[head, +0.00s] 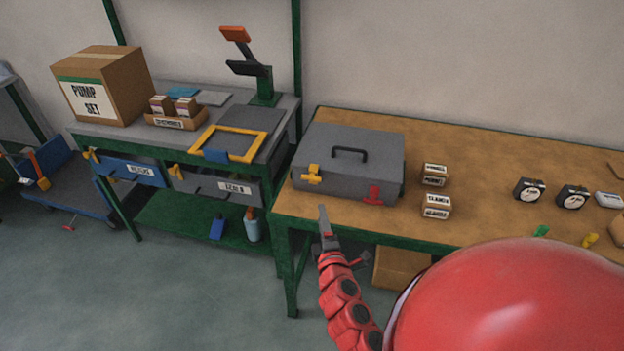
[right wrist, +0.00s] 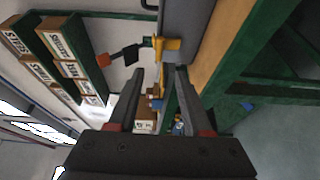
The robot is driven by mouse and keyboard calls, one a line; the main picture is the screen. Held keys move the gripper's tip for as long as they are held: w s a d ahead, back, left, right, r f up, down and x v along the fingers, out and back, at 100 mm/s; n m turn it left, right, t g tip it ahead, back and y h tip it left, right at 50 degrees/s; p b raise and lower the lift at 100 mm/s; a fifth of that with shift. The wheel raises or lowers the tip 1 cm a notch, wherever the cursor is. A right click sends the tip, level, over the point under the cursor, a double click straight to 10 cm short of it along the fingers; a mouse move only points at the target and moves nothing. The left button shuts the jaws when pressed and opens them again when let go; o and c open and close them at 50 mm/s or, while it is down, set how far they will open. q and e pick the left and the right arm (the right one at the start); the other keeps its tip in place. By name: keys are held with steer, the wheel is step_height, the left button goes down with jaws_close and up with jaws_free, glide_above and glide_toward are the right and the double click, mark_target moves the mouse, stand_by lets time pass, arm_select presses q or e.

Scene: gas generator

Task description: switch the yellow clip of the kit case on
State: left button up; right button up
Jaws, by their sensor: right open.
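The grey kit case (head: 345,155) stands shut on the left end of the brown-topped workbench, its black handle on the lid. The yellow clip (head: 312,174) is on its front, toward the left corner. A red clip (head: 375,195) is on the front at the right. My right gripper (head: 323,212) is in front of the bench edge, below and apart from the yellow clip. In the right wrist view my open right gripper (right wrist: 160,70) has nothing between its fingers; the yellow clip (right wrist: 168,46) shows just past the fingertips, beside the grey case wall (right wrist: 180,15). My left gripper is not in view.
Small labelled boxes (head: 436,205) stand right of the case, with black gauges (head: 530,190) further right. The bench's front edge and green frame lie close to my right gripper. A second table (head: 215,112) with a yellow frame is at the left.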

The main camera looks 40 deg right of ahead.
mark_target(313, 180)
steer(key=p+x, duration=0.2)
steer(key=x, duration=1.2)
steer(key=shift+r, duration=0.15)
steer(key=shift+w+d, duration=0.1)
steer(key=shift+w, duration=0.25)
jaws_close()
